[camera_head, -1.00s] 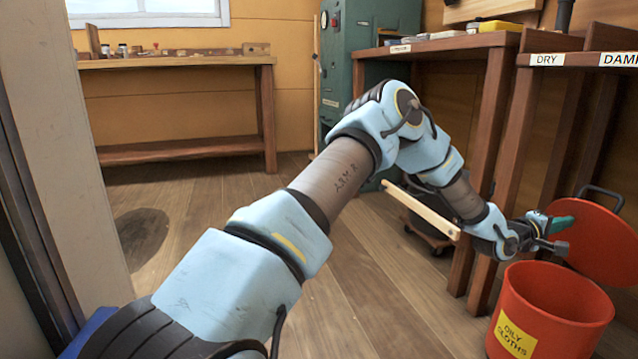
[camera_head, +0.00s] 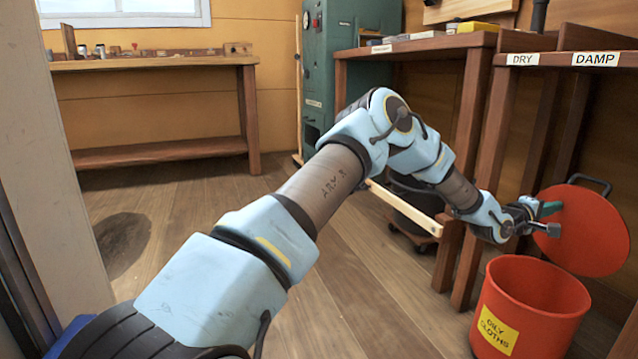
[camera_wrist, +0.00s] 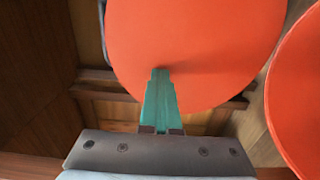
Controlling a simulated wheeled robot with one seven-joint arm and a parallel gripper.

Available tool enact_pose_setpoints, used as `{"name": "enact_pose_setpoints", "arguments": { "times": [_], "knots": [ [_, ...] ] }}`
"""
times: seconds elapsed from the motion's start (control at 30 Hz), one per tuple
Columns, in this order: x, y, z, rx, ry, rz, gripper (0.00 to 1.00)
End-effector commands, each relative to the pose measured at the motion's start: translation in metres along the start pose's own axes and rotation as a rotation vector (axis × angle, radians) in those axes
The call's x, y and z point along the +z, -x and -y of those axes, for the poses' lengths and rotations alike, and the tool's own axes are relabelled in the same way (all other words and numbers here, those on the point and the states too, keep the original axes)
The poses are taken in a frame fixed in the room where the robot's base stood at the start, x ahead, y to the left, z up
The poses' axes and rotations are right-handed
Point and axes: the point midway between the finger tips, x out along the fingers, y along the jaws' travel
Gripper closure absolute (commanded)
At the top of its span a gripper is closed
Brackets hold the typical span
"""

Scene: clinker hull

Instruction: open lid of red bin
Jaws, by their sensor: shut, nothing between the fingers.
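The red bin (camera_head: 500,325) with its yellow "OILY CLOTHS" label stands on the floor at the lower right of the head view. Its round red lid (camera_head: 590,235) stands raised and tilted back behind the opening, with a dark handle (camera_head: 590,183) at its top edge. My gripper (camera_head: 550,208) is at the lid's left part, its teal fingers shut and empty. In the wrist view the shut fingers (camera_wrist: 160,95) lie against or just in front of the lid (camera_wrist: 200,45); I cannot tell if they touch. The bin shows at the right edge (camera_wrist: 300,95).
A bench with "DRY" and "DAMP" labels (camera_head: 560,59) stands behind the bin, its wooden legs close to my wrist. A dark round object on a wheeled base (camera_head: 412,225) sits under the bench. Open wooden floor (camera_head: 370,300) lies left of the bin.

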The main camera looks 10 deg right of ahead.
Motion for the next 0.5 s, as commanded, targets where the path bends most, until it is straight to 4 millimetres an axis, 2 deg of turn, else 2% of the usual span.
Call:
{"name": "enact_pose_setpoints", "arguments": {
  "times": [0.17,0.3,0.5],
  "knots": [
    [0.000,-0.001,-0.001,0.002,0.000,0.000,1.00],
    [0.000,-0.009,-0.003,0.002,-0.001,0.000,1.00],
    [-0.001,0.007,-0.006,-0.002,-0.001,0.000,1.00]
  ]
}}
